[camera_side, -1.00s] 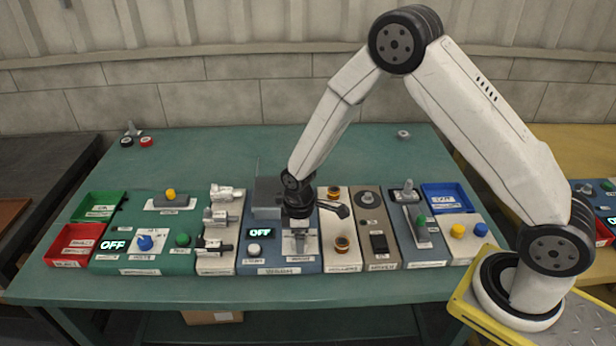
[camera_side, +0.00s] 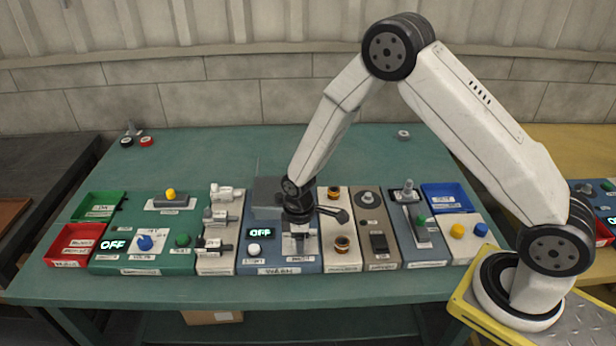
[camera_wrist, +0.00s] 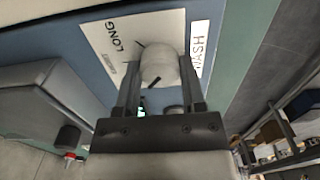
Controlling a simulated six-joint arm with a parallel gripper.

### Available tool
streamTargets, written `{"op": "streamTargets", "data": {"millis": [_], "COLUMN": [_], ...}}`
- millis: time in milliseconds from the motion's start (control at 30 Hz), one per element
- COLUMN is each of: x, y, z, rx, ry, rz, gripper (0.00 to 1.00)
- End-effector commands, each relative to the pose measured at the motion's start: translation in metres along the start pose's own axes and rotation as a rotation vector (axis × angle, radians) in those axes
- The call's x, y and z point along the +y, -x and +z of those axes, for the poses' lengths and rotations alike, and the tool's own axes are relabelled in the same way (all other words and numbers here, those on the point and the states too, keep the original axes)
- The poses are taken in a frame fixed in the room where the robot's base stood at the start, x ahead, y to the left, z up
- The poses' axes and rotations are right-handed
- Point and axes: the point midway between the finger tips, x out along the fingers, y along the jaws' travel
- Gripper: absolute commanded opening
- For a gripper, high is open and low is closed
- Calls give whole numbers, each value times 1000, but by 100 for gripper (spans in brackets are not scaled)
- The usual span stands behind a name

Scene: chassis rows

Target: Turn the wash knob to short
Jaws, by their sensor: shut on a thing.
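The wash knob (camera_wrist: 160,62) is a pale, rounded knob on a white plate (camera_wrist: 95,32) marked LONG; a second, smaller mark there is hard to read. A dark line shows at the knob's near side, and another dark mark is on the plate beside it. My gripper (camera_wrist: 161,75) has one finger on each side of the knob and is shut on it. In the side view my gripper (camera_side: 298,232) points down over the blue wash panel (camera_side: 275,267) and hides most of the knob.
On the wash panel are an OFF display (camera_side: 261,233), a white button (camera_side: 254,249) and a raised grey box (camera_side: 267,190) behind. A white panel (camera_side: 215,265) with levers stands left; a panel with round orange-ringed controls (camera_side: 342,243) and a black lever (camera_side: 341,215) stands right.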

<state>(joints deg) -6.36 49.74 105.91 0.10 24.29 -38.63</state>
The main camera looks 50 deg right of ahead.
Motion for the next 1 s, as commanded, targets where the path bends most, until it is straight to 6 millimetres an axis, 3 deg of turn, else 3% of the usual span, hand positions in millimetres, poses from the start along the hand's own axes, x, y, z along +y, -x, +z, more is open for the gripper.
{"op": "streamTargets", "data": {"millis": [467,1000], "x": [0,0], "y": [0,0], "z": [0,0], "rx": [-2,-2], "ry": [-158,-616], "rz": [0,0], "gripper": [0,0]}}
